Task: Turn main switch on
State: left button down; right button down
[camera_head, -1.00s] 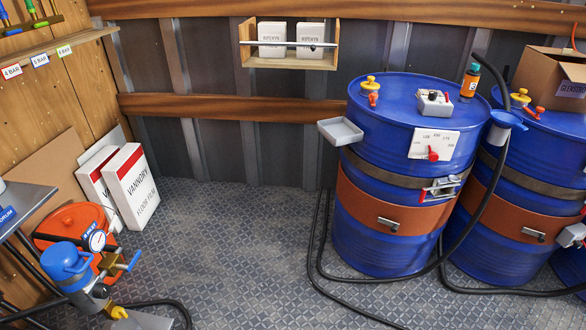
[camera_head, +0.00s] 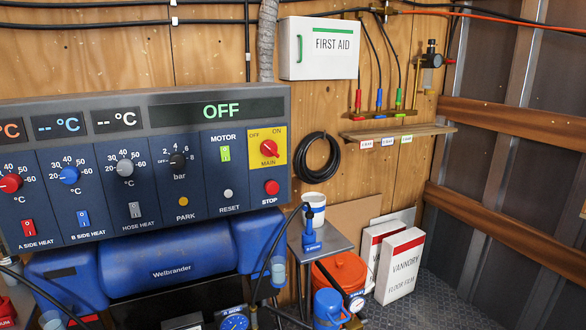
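The control panel (camera_head: 90,190) fills the left side of the head view. Its main switch (camera_head: 269,148) is a red rotary knob on a yellow plate, with OFF at the upper left, ON at the upper right and MAIN below. The panel's display (camera_head: 223,110) reads OFF in green. Three smaller displays show "-- °C" or a cut-off "°C". I cannot clearly tell the knob's pointing direction. Neither of my grippers is in view.
Below the panel is the blue Welbrander machine (camera_head: 170,272). A small metal table (camera_head: 326,246) with a white cup and a blue-tipped tool stands at its right. An orange bucket (camera_head: 342,272) and white boxes (camera_head: 400,264) are on the floor. A black hose coil (camera_head: 318,157) hangs beside the panel.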

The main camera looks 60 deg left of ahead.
aim_at(269, 148)
jog(key=u, duration=2.1)
